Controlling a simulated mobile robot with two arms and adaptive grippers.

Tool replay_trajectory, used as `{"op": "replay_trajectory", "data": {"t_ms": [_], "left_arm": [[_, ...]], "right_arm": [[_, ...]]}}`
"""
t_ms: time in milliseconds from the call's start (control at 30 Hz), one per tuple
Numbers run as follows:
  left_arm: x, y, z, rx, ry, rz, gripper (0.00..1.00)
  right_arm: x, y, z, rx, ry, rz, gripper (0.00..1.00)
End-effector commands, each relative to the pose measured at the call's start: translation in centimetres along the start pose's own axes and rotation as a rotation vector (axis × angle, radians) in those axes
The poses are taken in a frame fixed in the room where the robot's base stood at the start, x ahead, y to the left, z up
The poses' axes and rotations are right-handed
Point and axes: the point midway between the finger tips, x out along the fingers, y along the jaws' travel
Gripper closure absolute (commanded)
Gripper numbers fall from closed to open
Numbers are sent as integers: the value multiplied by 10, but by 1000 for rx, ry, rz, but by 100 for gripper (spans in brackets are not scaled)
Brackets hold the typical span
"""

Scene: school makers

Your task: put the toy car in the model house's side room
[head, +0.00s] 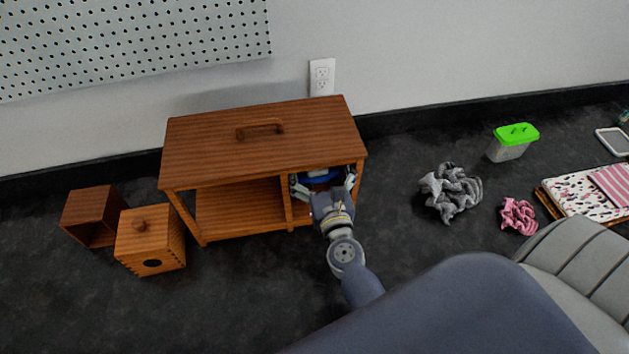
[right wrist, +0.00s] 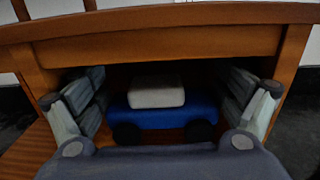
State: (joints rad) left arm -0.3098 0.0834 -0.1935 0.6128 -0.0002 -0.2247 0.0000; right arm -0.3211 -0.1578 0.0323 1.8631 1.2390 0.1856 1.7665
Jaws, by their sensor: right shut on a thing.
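The model house (head: 200,148) is a low brown wooden box with a flat top and a handle, standing on the dark floor near the wall. A divider splits its open front into a wide left room (head: 238,208) and a narrow right side room. The toy car (right wrist: 160,118) is blue with a pale grey top and dark wheels. It is inside the side room, under the top, and a bit of its blue shows in the head view (head: 318,177). My left gripper is out of view.
Two small wooden boxes (head: 150,243) (head: 88,212) stand left of the house. Right of it lie a grey crumpled cloth (head: 450,192), a pink cloth (head: 518,215), a green-lidded container (head: 512,145) and folded fabrics (head: 580,198). Floor in front is clear.

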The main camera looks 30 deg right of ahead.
Motion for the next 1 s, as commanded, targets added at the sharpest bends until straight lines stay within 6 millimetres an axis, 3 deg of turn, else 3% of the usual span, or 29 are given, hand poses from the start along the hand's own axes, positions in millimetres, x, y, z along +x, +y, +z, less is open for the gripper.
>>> {"op": "replay_trajectory", "data": {"t_ms": [167,567,833,1000], "left_arm": [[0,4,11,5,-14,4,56],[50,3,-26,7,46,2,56],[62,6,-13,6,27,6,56],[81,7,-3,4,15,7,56]], "right_arm": [[7,-2,-3,1,-1,-14,34],[7,-2,-57,1,1,-14,34],[7,-2,-69,0,0,-13,34],[7,-2,-89,0,0,-13,34]]}}
